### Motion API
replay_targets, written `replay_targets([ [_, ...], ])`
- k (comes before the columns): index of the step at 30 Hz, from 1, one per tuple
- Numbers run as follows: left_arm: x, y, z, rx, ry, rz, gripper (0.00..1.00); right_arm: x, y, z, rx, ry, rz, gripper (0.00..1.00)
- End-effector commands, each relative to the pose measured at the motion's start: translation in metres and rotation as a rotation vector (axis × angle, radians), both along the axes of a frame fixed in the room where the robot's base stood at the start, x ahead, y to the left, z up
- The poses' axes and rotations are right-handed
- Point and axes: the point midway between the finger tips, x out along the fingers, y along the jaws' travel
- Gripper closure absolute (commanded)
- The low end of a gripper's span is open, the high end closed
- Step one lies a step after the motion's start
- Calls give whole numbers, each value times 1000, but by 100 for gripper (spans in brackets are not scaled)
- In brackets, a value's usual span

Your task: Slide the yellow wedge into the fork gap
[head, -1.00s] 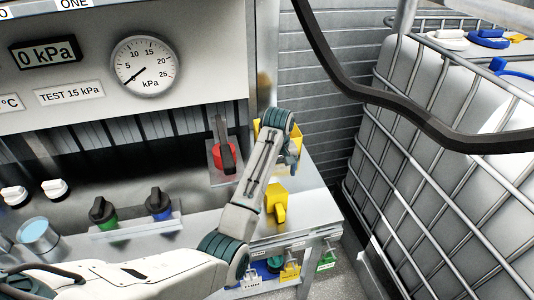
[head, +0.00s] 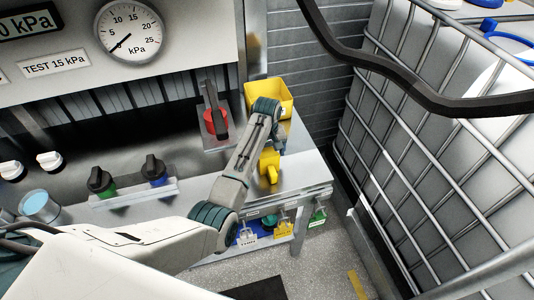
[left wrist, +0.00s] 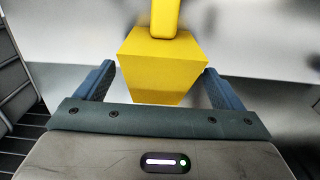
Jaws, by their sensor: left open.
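The yellow wedge (head: 267,166) stands on the metal bench top near its right end, a block with a narrower grip part. In the left wrist view the yellow wedge (left wrist: 160,70) lies between the fingers of my left gripper (left wrist: 157,82), one finger on each side. I cannot make out the fork gap for certain. My right gripper is not in view.
A yellow bin (head: 278,93) stands behind my left wrist. A red valve (head: 214,121) with a dark lever is left of it. A caged tank (head: 420,120) stands right, and a dark hose (head: 400,75) crosses above.

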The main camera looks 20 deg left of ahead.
Motion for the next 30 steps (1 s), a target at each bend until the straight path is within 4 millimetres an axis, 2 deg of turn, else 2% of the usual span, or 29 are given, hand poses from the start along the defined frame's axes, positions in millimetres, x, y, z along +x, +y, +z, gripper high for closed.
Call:
replay_targets([
  [6,0,0,-21,0,0,0,11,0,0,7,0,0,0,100],
  [17,0,0,-26,0,0,0,11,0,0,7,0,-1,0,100],
  [26,0,0,-26,1,-1,0,68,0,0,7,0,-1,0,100],
  [30,1,0,-25,0,-1,0,68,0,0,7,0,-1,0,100],
])
